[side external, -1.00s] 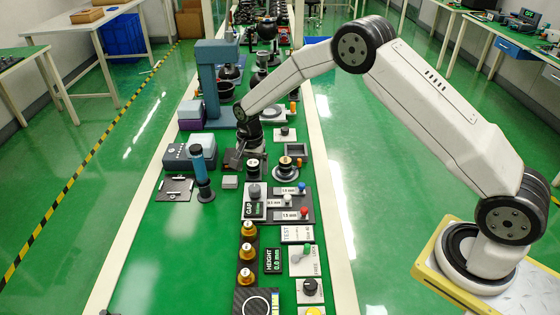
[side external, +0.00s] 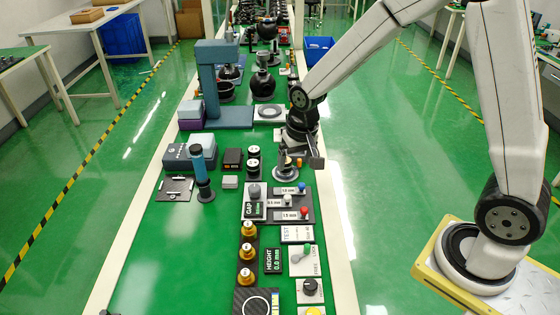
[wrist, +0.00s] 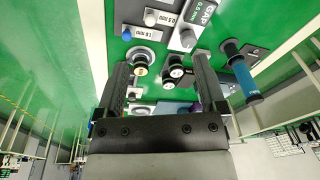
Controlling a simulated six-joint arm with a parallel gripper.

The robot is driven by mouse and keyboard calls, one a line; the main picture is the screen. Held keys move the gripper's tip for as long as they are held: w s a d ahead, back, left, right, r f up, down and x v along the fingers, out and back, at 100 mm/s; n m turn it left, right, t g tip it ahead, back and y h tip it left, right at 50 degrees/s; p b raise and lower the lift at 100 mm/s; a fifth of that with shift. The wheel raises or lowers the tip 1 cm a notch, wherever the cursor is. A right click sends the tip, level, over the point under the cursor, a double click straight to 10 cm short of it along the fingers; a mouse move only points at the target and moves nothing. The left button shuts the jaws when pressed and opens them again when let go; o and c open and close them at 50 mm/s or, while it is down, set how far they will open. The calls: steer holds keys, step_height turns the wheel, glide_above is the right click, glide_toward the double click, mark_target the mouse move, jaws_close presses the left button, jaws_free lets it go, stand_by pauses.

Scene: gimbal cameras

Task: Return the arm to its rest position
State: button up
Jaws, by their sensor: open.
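My gripper (side external: 313,160) is at the right edge of the long green bench in the side external view, at the end of my bent arm. It hangs above the bench near a round silver stand (side external: 285,168). In the wrist view my gripper (wrist: 161,78) has its two black fingers apart with nothing held between them. Two small black-and-white spools (wrist: 174,72) show beyond the gap, apart from the fingers. The exact height of the fingers over the bench is hard to tell.
A blue-grey column press (side external: 210,85) stands at the bench's back left. A blue cylinder on a stand (side external: 198,165), the GAP panel (side external: 262,208) and several gold-topped parts (side external: 247,252) occupy the front.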

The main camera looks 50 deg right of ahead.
steer(key=s+r+n+t, duration=0.1)
steer(key=s+n, duration=0.3)
steer(key=s, duration=0.8)
steer(key=shift+s+d+r, duration=0.25)
steer(key=shift+d, duration=0.1)
